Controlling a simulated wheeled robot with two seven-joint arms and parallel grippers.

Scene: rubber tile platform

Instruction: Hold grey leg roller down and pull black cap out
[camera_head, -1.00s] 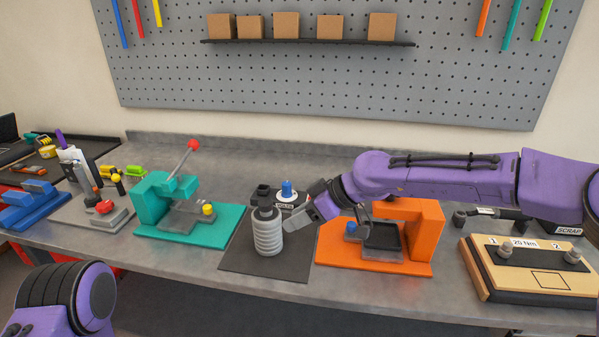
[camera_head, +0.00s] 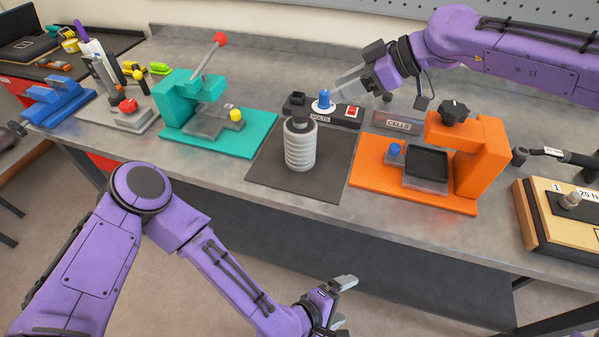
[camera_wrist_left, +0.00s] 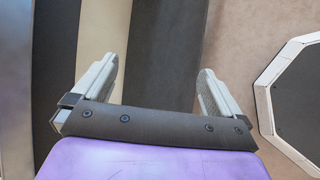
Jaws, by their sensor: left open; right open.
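The grey leg roller (camera_head: 300,148), a ribbed light cylinder, stands upright on a dark square mat (camera_head: 335,165) near the table's front edge. A black cap (camera_head: 296,103) sits on top of it. My right gripper (camera_head: 342,95) is open behind and to the right of the roller, near a blue-topped part (camera_head: 324,97), and clear of the roller. My left gripper (camera_head: 345,303) is open and empty, low in front of the table and below its edge. In the left wrist view its two fingers (camera_wrist_left: 155,85) are spread with nothing between them.
A teal press (camera_head: 185,105) stands left of the mat and an orange fixture (camera_head: 480,150) right of it. A small box with a red switch (camera_head: 351,112) sits behind the roller. A wooden torque board (camera_head: 550,225) is at the far right. The table's front edge lies above my left gripper.

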